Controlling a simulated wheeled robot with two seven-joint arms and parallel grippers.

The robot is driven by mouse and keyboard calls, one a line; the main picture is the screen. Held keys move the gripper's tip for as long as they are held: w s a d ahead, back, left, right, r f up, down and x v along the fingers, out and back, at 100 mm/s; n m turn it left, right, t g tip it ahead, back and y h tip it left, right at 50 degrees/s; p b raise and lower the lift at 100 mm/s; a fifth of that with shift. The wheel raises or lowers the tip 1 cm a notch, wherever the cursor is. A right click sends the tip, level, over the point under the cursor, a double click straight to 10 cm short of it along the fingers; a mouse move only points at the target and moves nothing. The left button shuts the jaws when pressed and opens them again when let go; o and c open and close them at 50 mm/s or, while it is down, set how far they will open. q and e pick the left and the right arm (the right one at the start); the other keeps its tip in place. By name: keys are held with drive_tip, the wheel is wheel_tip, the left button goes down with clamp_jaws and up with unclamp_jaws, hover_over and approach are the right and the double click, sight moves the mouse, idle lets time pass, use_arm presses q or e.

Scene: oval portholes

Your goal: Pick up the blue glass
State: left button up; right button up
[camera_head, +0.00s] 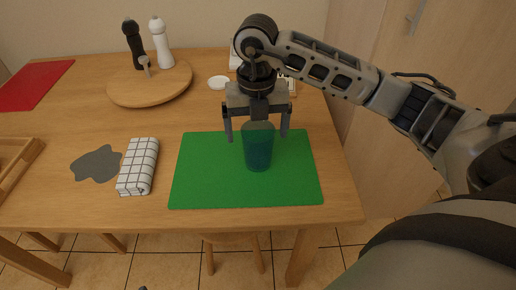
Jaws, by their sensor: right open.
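The blue glass (258,152) stands upright on a green placemat (205,180) on the wooden table. It is see-through and blue-teal. My right gripper (257,134) points down with its fingers apart, one to each side of the glass near its rim. The fingers look open, and I see no clear contact with the glass. How deep they reach around or behind the glass is hard to tell. My left gripper is not in view.
A folded checked cloth (139,166) and a dark grey patch (97,164) lie left of the placemat. A round wooden board (125,92) holds a dark mill (134,45) and a white mill (161,43). A wooden tray (22,165) is at the left edge.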

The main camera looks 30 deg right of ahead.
wheel_tip(320, 180, down, 5)
drive_tip(key=shift+d, duration=0.1)
drive_tip(key=c, duration=1.2)
drive_tip(key=shift+r, duration=0.15)
